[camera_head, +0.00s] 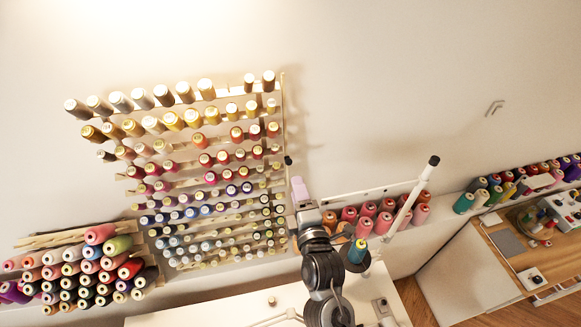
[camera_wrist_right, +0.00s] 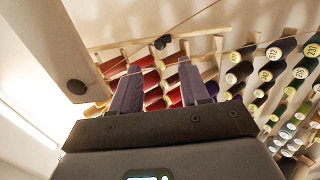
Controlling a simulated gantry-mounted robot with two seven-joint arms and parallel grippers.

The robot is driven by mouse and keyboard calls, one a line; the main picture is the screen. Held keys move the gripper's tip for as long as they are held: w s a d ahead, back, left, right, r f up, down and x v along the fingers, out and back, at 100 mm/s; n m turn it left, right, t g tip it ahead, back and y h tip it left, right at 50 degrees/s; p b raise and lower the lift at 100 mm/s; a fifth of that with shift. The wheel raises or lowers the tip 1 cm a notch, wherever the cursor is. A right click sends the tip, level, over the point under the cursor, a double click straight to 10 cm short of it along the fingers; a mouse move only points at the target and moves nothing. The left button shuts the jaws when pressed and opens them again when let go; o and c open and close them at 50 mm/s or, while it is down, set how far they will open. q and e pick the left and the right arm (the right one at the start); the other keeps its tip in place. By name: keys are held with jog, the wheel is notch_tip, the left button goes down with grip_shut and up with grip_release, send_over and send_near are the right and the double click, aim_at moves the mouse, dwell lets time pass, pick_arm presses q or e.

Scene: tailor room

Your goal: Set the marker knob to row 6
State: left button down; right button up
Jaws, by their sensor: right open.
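The marker knob (camera_head: 289,160) is small and black. It sits on the thin upright at the right edge of the thread rack (camera_head: 284,100), roughly level with the right ends of the fourth and fifth rows from the top. In the right wrist view the knob (camera_wrist_right: 162,42) shows beyond the fingertips, between them in the picture and not touched. My right gripper (camera_head: 298,182) is just below and right of the knob in the head view. Its two purple fingers are apart and empty in the wrist view (camera_wrist_right: 158,72). My left gripper is not in view.
Thread cones fill the rack left of the knob. A pale rail (camera_head: 375,190) and pink cones (camera_head: 368,210) lie right of my gripper. A blue-green cone (camera_head: 357,252) stands beside my right arm. The wall right of the knob is clear.

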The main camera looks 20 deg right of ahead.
aim_at(289, 164)
jog(key=w, duration=0.2)
jog(key=w+p, duration=0.1)
jog(key=w, duration=0.2)
jog(key=w+d, duration=0.1)
jog(key=w, duration=0.2)
jog(key=shift+w+p, duration=0.15)
jog(key=shift+p, duration=0.15)
jog(key=shift+c, duration=0.3)
grip_shut()
jog(key=shift+f, duration=0.1)
